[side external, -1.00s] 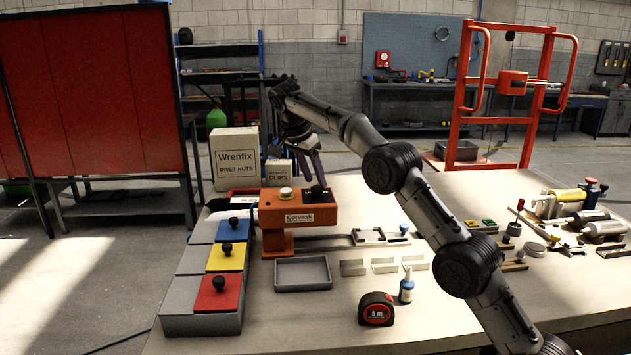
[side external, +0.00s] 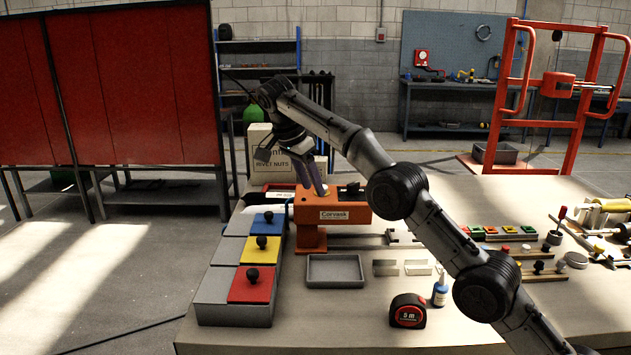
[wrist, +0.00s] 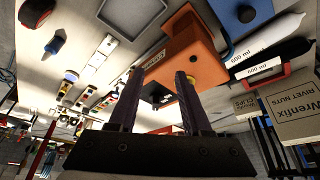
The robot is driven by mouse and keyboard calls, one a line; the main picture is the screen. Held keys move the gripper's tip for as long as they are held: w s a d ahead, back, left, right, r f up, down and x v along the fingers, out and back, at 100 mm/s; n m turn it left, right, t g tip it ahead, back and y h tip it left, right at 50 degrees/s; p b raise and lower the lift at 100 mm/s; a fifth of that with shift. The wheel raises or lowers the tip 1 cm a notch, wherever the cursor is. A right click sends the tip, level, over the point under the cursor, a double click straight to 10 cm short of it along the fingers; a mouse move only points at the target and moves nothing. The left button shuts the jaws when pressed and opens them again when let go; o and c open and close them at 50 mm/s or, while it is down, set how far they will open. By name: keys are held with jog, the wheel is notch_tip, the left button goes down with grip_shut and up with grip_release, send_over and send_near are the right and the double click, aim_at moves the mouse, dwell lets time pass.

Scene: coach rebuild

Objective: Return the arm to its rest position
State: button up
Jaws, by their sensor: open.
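My gripper (side external: 314,188) hangs from the arm with its fingers pointing down, over the top of the orange Corvask machine (side external: 346,204). In the wrist view my gripper (wrist: 158,78) shows two dark fingers spread apart, with nothing between them. The orange body of the machine (wrist: 190,52) lies beyond the fingers there. I cannot tell how much height lies between the fingertips and the machine. The arm reaches in from the lower right of the side view, bent at the elbow.
A bin block with blue, yellow and red lids (side external: 250,284) stands left of the machine. A grey tray (side external: 335,284), a tape measure (side external: 407,311) and a blue bottle (side external: 440,291) are in front. The Wrenfix rivet nuts box (side external: 258,150) stands behind. Tools crowd the right side.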

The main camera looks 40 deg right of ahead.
jog(key=s+d+r+t, duration=0.1)
jog(key=s+r, duration=0.3)
jog(key=r, duration=0.2)
jog(key=s+r+t, duration=0.1)
jog(key=s+r, duration=0.2)
jog(key=r, duration=0.4)
jog(key=s+r+n+t+y, duration=0.1)
jog(key=s+r+n, duration=0.3)
jog(key=s, duration=1)
jog(key=s+a+f+n+t+y, duration=0.2)
jog(key=s+f+n, duration=0.35)
jog(key=s, duration=0.75)
jog(key=s+a+f+n, duration=0.1)
jog(key=s+f+n, duration=0.1)
jog(key=f, duration=0.3)
jog(key=s+a+f+n+y, duration=0.1)
jog(key=s+f+n, duration=0.1)
jog(key=f+n, duration=0.2)
jog(key=s+a+f+n+t, duration=0.1)
jog(key=s+f+n, duration=0.1)
jog(key=f, duration=0.5)
jog(key=shift+f+n+y, duration=0.25)
jog(key=shift+n+y, duration=0.05)
jog(key=shift+n, duration=0.45)
